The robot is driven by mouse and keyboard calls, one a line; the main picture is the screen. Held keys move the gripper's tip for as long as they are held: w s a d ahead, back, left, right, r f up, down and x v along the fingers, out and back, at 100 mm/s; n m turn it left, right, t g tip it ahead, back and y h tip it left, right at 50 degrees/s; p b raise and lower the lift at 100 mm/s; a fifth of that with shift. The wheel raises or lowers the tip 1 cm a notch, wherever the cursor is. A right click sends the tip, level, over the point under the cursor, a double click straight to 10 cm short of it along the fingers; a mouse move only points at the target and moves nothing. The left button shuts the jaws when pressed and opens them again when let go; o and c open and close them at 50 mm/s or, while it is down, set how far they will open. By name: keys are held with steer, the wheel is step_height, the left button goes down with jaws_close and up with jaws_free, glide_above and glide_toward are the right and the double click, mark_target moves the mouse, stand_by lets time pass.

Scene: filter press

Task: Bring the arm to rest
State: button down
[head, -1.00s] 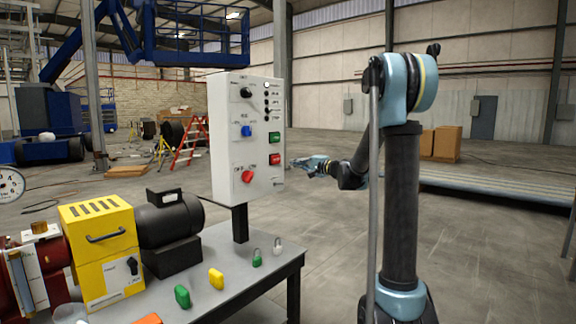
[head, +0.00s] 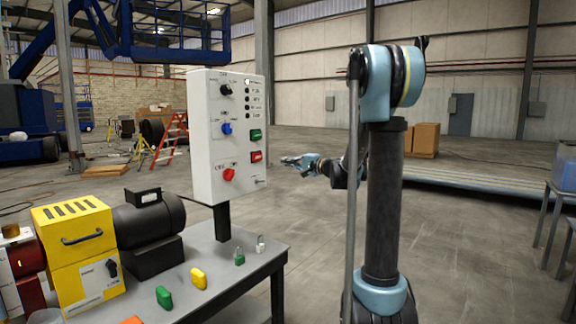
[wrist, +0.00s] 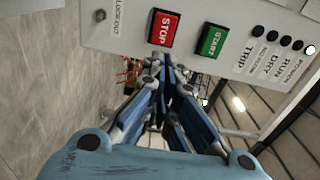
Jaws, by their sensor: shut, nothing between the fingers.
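My arm stands upright at the right of the head view, with its forearm reaching back behind the column. My gripper (head: 290,160) is out beyond the right side of the control panel (head: 227,135), level with its lower half. In the wrist view the fingers of my gripper (wrist: 168,65) are together and empty. They point toward the panel's edge, near the red STOP button (wrist: 163,28) and the green START button (wrist: 212,41). I cannot tell the exact gap between the fingertips and the panel.
A grey table (head: 222,262) carries a yellow box (head: 75,250), a dark motor (head: 150,220) and several coloured padlocks. A red ladder (head: 172,138) and a blue lift (head: 165,35) stand behind. A table with a blue bin (head: 565,168) is at the right. Open floor lies between.

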steer(key=s+d+f+n+g+h, duration=0.1)
steer(key=s+f+n+g+h, duration=0.35)
steer(key=s, duration=0.75)
steer(key=s+d+f+n+g+h, duration=0.1)
steer(key=s+d+f, duration=0.1)
steer(key=s+f, duration=0.75)
steer(key=s+d+f+g+h, duration=0.1)
steer(key=s+d+f+h, duration=0.2)
steer(key=s, duration=0.5)
steer(key=s+d+f+n+g+h, duration=0.1)
steer(key=s+d+f+h, duration=0.1)
steer(key=s+d+f, duration=0.3)
steer(key=s+d+f+n+g+h, duration=0.1)
steer(key=s+d+f+h, duration=0.2)
steer(key=s, duration=0.9)
steer(key=d+f, duration=0.2)
steer(key=d, duration=0.2)
steer(key=shift+s+d+h, duration=0.2)
steer(key=shift+d+h, duration=0.05)
steer(key=shift+h, duration=0.1)
steer(key=shift+w+f+g, duration=0.15)
steer(key=shift+w+g, duration=0.1)
steer(key=shift+w, duration=0.2)
